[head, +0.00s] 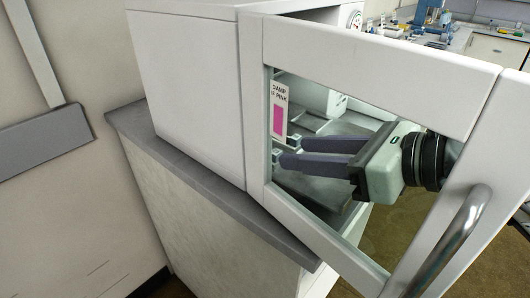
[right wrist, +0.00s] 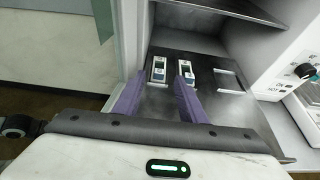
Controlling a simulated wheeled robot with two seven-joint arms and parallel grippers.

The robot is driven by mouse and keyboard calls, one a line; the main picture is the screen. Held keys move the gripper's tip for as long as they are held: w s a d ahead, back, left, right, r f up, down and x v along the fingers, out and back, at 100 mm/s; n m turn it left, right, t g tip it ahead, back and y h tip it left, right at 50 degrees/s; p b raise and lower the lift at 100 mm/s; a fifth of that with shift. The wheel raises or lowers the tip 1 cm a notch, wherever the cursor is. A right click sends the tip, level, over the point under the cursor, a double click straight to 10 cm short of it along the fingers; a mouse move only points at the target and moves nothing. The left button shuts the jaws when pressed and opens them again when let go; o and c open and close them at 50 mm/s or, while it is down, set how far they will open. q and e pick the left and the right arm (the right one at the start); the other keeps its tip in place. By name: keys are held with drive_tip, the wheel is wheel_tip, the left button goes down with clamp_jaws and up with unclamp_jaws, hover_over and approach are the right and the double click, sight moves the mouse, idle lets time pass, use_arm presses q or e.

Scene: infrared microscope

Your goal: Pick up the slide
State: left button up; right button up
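In the right wrist view, two slides lie side by side on a dark metal shelf (right wrist: 205,100). The left slide (right wrist: 158,70) and the right slide (right wrist: 188,72) are pale with blue ends, each over a slot in the shelf. My right gripper (right wrist: 159,78) is open. Its purple fingers point at the slides, with the left slide in line with the gap and the right finger's tip close to the right slide. I cannot tell whether they touch. In the head view my right gripper (head: 291,152) shows through the door window. My left gripper is not in view.
The white cabinet (head: 190,80) stands on a grey-topped counter (head: 215,195). Its windowed door (head: 375,50) is open, with a metal handle (head: 440,245). A pink-marked label (head: 279,110) is at the window. An empty slot (right wrist: 230,80) is right of the slides; an upper shelf (right wrist: 225,10) overhangs.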

drive_tip(key=x, duration=0.5)
drive_tip(key=shift+s, duration=0.1)
drive_tip(key=c, duration=0.9)
